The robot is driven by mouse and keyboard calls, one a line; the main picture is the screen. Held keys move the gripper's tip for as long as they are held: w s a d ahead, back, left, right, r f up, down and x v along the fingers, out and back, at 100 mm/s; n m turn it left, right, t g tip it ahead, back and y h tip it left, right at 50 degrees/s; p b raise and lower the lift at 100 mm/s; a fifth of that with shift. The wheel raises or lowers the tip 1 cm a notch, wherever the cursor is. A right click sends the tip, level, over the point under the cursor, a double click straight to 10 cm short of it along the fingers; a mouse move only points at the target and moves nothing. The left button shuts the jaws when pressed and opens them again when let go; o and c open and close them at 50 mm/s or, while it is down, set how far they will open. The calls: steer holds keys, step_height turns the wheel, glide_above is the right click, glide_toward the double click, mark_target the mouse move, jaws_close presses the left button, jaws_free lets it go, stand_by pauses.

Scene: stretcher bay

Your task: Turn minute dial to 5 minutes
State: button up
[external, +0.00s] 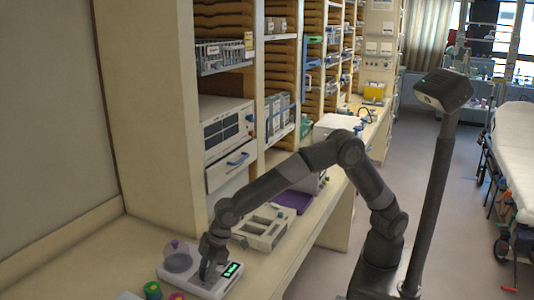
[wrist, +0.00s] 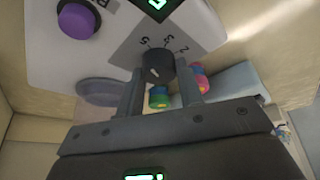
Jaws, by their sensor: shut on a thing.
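The minute dial (wrist: 158,64) is a small dark knob on a white device, with a grey scale plate (wrist: 150,40) printed with numbers beside it. A pale pointer mark shows on the knob; I cannot tell which number it points to. My gripper (wrist: 160,76) has one finger on each side of the dial and is shut on it. In the external view my gripper (external: 211,262) reaches down onto the white device (external: 195,284) and hides the dial. A lit green display (external: 231,270) is on the device; part of it shows in the wrist view (wrist: 157,3).
A purple knob (wrist: 77,20) sits on the device away from the dial. A green-capped item (external: 152,289) and a pink-capped item (external: 177,296) stand close to the device. A beige tray (external: 264,228) lies behind it on the counter. Shelves rise at the back.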

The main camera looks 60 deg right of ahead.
steer(key=shift+m, duration=0.6)
steer(key=shift+c, duration=0.2)
steer(key=o, duration=1)
steer(key=shift+c, duration=0.2)
steer(key=v, duration=1)
steer(key=shift+s+r, duration=0.25)
steer(key=shift+r, duration=0.15)
steer(key=shift+a, duration=0.1)
